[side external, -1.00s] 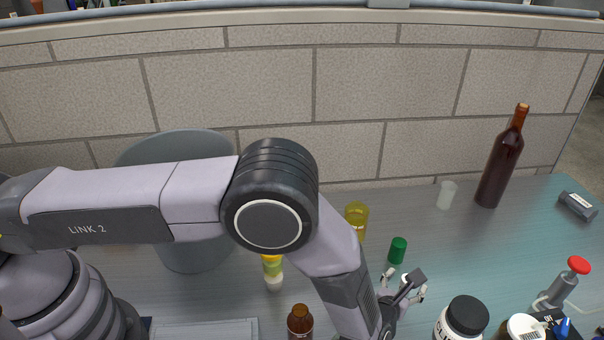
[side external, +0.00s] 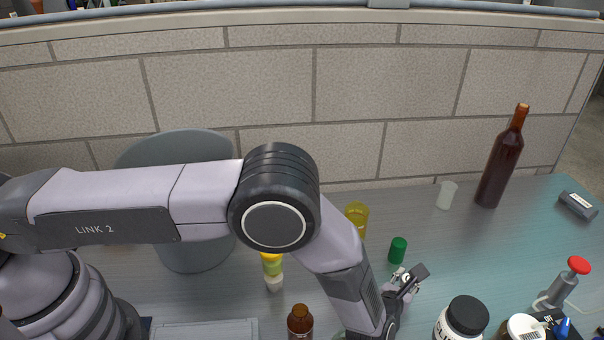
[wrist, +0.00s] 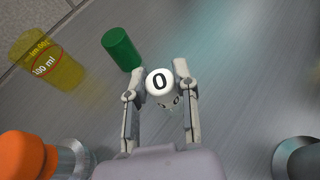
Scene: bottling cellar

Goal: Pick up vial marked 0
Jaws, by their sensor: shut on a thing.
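The vial marked 0 (wrist: 158,82) shows a white round cap with a black 0 in the wrist view, and its body below the cap is mostly hidden. My gripper (wrist: 161,92) is shut on it, with one finger on each side just below the cap. In the side external view my gripper (side external: 402,283) is low over the bench, and the vial is largely hidden by the fingers. I cannot tell whether the vial touches the bench.
A green cylinder (side external: 398,250) stands close behind my gripper, with a yellow cup (side external: 357,218) further back. A black-lidded jar (side external: 467,316) and a red-topped device (side external: 565,282) are to the right. A brown bottle (side external: 300,322) stands left. A tall wine bottle (side external: 498,165) is at the back right.

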